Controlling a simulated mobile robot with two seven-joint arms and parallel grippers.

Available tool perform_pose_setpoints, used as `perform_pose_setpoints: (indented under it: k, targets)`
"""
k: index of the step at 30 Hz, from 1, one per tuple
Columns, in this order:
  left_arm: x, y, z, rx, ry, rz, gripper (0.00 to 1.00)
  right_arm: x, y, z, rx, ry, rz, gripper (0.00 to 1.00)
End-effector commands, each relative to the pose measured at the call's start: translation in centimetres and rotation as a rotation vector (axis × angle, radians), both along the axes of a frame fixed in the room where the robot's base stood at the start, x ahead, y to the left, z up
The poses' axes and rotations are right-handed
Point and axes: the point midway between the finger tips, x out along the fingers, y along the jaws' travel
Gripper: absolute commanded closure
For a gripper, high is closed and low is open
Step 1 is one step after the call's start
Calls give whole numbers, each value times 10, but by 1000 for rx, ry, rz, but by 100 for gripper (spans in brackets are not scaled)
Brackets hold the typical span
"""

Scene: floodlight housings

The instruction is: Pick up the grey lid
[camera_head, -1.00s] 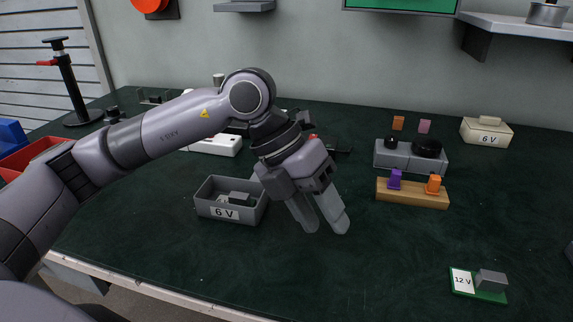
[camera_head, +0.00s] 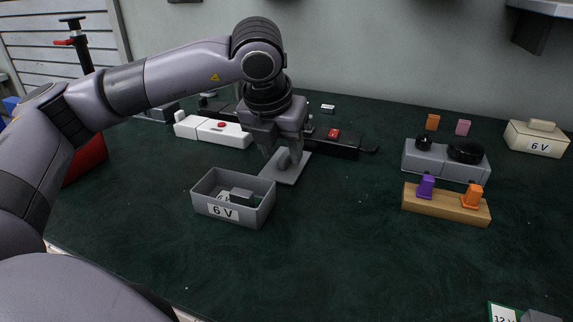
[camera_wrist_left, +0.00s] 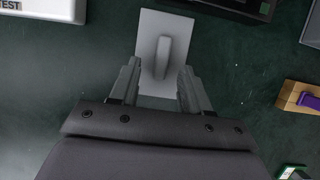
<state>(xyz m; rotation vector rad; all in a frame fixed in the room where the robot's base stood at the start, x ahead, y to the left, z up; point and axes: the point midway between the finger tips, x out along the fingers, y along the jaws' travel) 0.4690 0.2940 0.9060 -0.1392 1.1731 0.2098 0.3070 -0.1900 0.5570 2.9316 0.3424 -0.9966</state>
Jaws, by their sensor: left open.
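The grey lid (camera_head: 290,171) is a flat plate with a raised bar handle, lying on the dark green bench behind and right of an open grey box. In the left wrist view the lid (camera_wrist_left: 180,82) shows with its handle upright between and just ahead of the fingertips. My left gripper (camera_head: 284,162) is open, pointing down over the lid, with the fingers on either side of the handle. The fingertips also show in the left wrist view (camera_wrist_left: 160,73). Whether they touch the lid, I cannot tell. My right gripper is not in view.
The open grey box (camera_head: 199,193) labelled 6 V stands close in front of the lid. A white unit (camera_head: 213,132) and a black unit (camera_head: 340,147) lie behind. The front middle bench is clear.

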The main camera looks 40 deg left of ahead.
Motion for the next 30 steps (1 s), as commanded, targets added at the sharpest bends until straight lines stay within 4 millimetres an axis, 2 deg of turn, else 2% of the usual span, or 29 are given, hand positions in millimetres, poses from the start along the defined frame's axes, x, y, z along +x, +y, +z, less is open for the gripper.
perform_pose_setpoints:
  k: [3, 11, 15, 25, 30]
  targets:
    - [4, 1, -11, 0, 0, 0, 53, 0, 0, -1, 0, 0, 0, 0]
    - [5, 1, -13, -1, -1, -2, 53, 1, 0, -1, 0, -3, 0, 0]
    - [5, 1, -12, -1, 0, -2, 99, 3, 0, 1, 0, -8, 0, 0]
    - [5, 1, -12, -1, -1, -2, 100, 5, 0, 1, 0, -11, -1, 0]
    - [6, 1, -2, -2, -3, -1, 100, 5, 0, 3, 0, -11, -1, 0]
